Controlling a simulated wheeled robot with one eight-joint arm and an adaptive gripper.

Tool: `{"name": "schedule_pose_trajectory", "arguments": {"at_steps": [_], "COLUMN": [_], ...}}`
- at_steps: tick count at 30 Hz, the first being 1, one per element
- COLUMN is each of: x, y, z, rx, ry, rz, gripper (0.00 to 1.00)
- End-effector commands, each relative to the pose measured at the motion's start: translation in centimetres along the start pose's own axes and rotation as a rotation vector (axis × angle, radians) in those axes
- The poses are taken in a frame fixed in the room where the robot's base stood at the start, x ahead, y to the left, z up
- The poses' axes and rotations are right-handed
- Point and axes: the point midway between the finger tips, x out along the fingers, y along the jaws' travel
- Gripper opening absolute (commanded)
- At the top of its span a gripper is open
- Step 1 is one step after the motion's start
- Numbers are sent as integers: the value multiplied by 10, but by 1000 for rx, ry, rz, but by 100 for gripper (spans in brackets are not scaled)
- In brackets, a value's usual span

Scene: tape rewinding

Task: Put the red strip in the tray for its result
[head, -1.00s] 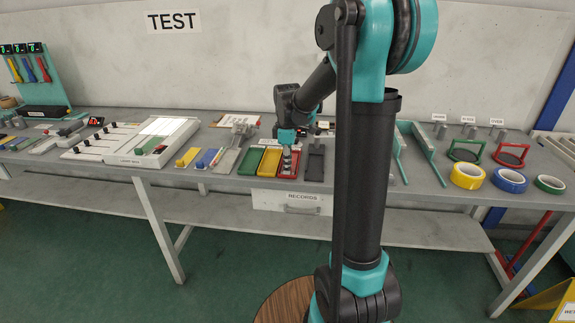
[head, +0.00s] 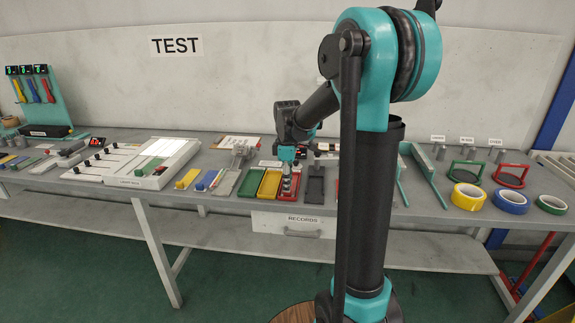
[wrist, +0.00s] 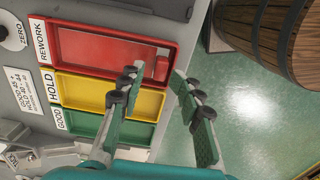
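In the wrist view, the red REWORK tray (wrist: 95,47) lies beside the yellow HOLD tray (wrist: 85,94) and the green GOOD tray (wrist: 90,124). A small red block (wrist: 161,68) shows inside the red tray at its right end. It looks like the grip end of the red strip; the strip's flat part is hard to tell from the tray's red floor. My gripper (wrist: 158,80) is open, one finger over the trays and the other past their right edge. In the head view my gripper (head: 287,190) is over the trays and partly hides the red one.
Yellow (head: 188,179) and blue (head: 203,182) strips lie left of the trays. A light box (head: 150,162) carries a green strip. A dark holder (head: 315,185) stands right of the trays. A wooden barrel (wrist: 270,35) stands beyond the bench edge.

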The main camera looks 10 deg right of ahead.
Motion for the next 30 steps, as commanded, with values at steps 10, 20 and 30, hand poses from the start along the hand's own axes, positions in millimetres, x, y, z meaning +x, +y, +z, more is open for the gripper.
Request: {"name": "schedule_pose_trajectory", "arguments": {"at_steps": [10,20,30], "x": [-72,-105,-51], "y": [-1,-1,-45], "z": [0,0,30], "rx": [0,0,320], "ry": [0,0,49], "rz": [0,0,80], "gripper": [34,34,34]}}
